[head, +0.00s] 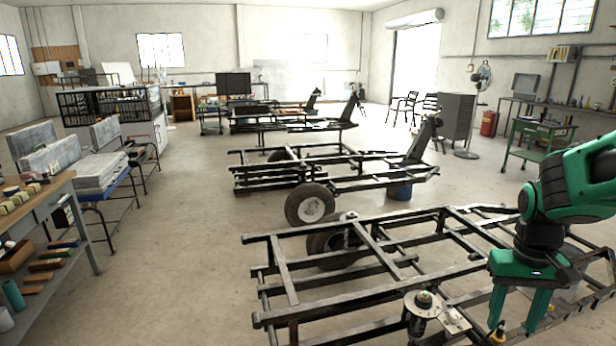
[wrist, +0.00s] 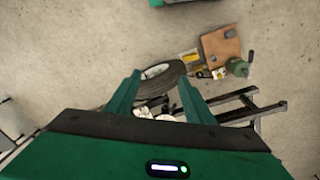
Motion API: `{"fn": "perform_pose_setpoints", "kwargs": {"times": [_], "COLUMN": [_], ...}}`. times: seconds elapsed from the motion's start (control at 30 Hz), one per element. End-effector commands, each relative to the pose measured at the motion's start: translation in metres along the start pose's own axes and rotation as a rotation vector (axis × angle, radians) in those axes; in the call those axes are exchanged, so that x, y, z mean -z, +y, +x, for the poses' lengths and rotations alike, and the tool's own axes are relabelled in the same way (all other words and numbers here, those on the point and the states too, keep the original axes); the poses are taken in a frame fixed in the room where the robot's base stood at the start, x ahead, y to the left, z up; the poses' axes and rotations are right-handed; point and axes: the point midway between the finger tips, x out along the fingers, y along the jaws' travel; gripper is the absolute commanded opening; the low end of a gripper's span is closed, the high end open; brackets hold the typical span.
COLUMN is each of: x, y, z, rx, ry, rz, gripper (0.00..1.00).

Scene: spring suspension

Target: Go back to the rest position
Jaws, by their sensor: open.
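My gripper (head: 518,318) hangs at the right of the head view, green fingers pointing down over the right part of the near black chassis frame (head: 375,240). The fingers are apart with nothing held between them. A spring suspension unit (head: 423,304) stands at the frame's front, left of my gripper and apart from it. In the wrist view my gripper (wrist: 159,78) also shows spread fingers. Beyond them are a dark tyre (wrist: 172,74) and some black frame bars (wrist: 238,108). The gripper body hides what is below.
A workbench (head: 60,200) with tools stands at the left. More chassis frames (head: 330,175) with wheels stand behind the near one. A green cart (head: 540,140) is at the right. Bare floor (head: 180,250) lies between bench and frames. The wrist view shows a brown board (wrist: 220,48).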

Motion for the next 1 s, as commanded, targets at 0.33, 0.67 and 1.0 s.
{"fn": "perform_pose_setpoints", "kwargs": {"times": [0.33,0.67,1.0], "x": [-0.11,-0.154,-0.154], "y": [0.041,0.046,0.046], "z": [-0.028,-0.029,-0.029], "rx": [0.051,0.074,0.074], "ry": [-0.011,-0.021,-0.022], "rz": [0.214,0.293,0.293], "gripper": [0.48,0.48,0.31]}}
